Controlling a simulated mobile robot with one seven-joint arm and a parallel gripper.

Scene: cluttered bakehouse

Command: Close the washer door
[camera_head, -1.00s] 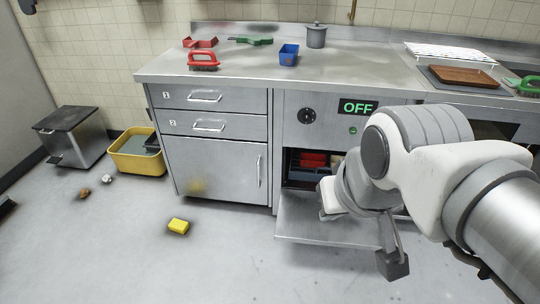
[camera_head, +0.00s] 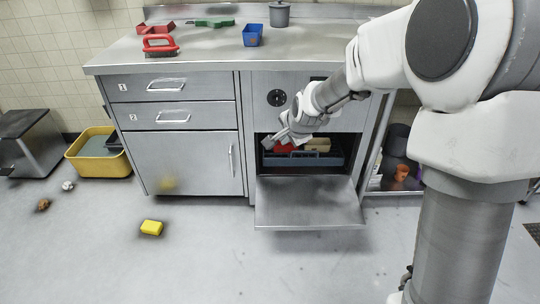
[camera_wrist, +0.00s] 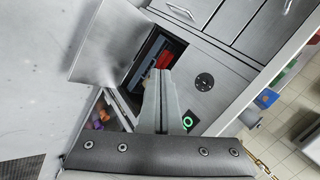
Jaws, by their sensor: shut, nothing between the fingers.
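The washer door (camera_head: 308,205) is a flat steel panel hinged at the bottom of the washer opening. It is folded down, open, and sticks out low over the floor. In the wrist view the door (camera_wrist: 103,45) is at the upper left. My gripper (camera_head: 269,143) is at the upper left of the washer opening, above the door's hinge side. Its shut, empty fingers (camera_wrist: 161,74) point toward the opening in the wrist view. A blue rack (camera_head: 330,161) inside the washer holds red and tan things. I cannot tell whether the gripper touches anything.
A black dial (camera_head: 276,97) sits on the washer front. Drawers and a cupboard (camera_head: 185,163) adjoin on the left. A yellow sponge (camera_head: 152,228) and a yellow tub (camera_head: 98,171) are on the floor to the left. The floor in front of the door is clear.

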